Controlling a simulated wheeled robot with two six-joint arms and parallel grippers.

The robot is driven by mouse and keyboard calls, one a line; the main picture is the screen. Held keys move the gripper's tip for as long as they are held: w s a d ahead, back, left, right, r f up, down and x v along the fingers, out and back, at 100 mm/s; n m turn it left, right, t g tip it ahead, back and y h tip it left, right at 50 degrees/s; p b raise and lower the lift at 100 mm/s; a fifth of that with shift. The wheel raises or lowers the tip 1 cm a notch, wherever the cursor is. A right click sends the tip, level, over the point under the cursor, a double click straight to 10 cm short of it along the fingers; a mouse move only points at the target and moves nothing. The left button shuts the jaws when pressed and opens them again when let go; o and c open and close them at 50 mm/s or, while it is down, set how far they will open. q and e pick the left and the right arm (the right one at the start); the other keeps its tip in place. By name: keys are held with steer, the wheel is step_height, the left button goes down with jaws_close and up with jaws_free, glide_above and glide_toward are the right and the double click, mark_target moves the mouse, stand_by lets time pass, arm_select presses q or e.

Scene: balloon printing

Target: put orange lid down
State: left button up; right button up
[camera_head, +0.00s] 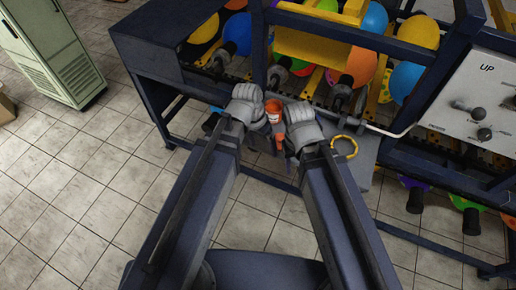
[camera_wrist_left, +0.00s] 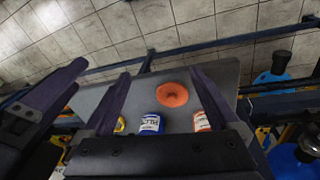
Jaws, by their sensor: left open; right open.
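The orange lid (camera_wrist_left: 172,94) is a round disc lying on the grey shelf (camera_wrist_left: 228,82) in the left wrist view. In the head view a small orange patch (camera_head: 281,138) shows between my grippers; I cannot tell if it is the lid. An orange can with a white label (camera_head: 273,112) stands between the grippers; an orange can (camera_wrist_left: 201,120) also shows in the left wrist view. My left gripper (camera_wrist_left: 160,75) is open, with the lid seen between its fingers and apart from them. My right gripper (camera_head: 296,138) is open; its fingertips are largely hidden.
A blue labelled can (camera_wrist_left: 151,123) and a yellow item (camera_wrist_left: 120,125) are near the lid. A yellow ring (camera_head: 344,147) is at the right. The dark rack (camera_head: 150,45) with balloons stands behind.

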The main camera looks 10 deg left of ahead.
arm_select(q)
steer(key=s+n+y, duration=0.2)
steer(key=s+y, duration=0.1)
steer(key=s, duration=0.3)
steer(key=shift+a+g, duration=0.3)
steer(key=shift+a, duration=0.1)
steer(key=shift+f, duration=0.1)
step_height(320, 180, down, 10)
steer(key=b, duration=1)
